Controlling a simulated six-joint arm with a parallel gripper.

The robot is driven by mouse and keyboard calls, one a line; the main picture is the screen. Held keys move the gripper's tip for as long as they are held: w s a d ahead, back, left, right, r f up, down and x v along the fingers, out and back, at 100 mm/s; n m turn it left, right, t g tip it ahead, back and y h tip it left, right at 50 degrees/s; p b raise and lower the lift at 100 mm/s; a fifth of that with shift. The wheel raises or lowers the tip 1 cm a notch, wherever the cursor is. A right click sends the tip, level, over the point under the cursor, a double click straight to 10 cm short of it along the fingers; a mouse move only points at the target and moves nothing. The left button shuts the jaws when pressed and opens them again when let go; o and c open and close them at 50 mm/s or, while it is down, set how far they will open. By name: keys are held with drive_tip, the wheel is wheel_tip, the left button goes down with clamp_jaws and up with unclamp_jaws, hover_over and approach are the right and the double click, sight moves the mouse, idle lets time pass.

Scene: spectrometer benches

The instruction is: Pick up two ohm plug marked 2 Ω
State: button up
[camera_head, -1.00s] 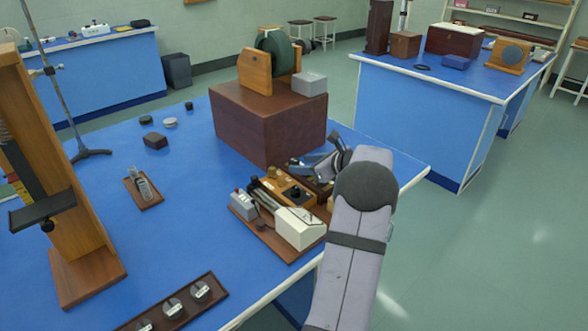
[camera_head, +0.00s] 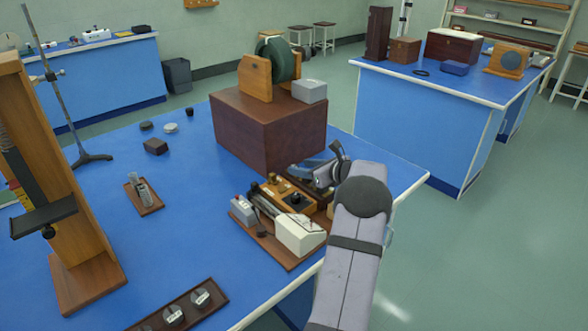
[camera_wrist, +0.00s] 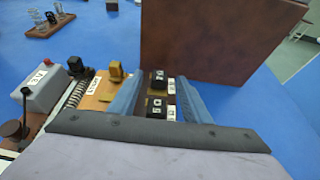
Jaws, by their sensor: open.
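In the wrist view, two black plugs stand one behind the other between my gripper's blue-grey fingers. The farther plug (camera_wrist: 157,79) has white marking that looks like 2 Ω, seen at an awkward angle. The nearer plug (camera_wrist: 156,107) looks marked 5 Ω. White labels (camera_wrist: 171,86) sit just right of them. My gripper (camera_wrist: 154,86) is open, one finger left and one right of the plugs, with nothing gripped. In the head view my gripper (camera_head: 318,172) is at the back right of the wooden apparatus board, and its own parts hide the plugs.
A large brown box (camera_head: 265,135) stands close behind my gripper. A dark plug strip (camera_head: 190,307) lies at the front. The blue bench's middle is mostly clear.

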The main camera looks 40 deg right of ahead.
drive_tip(key=shift+x, duration=1.5)
drive_tip(key=shift+f, duration=0.1)
clamp_jaws()
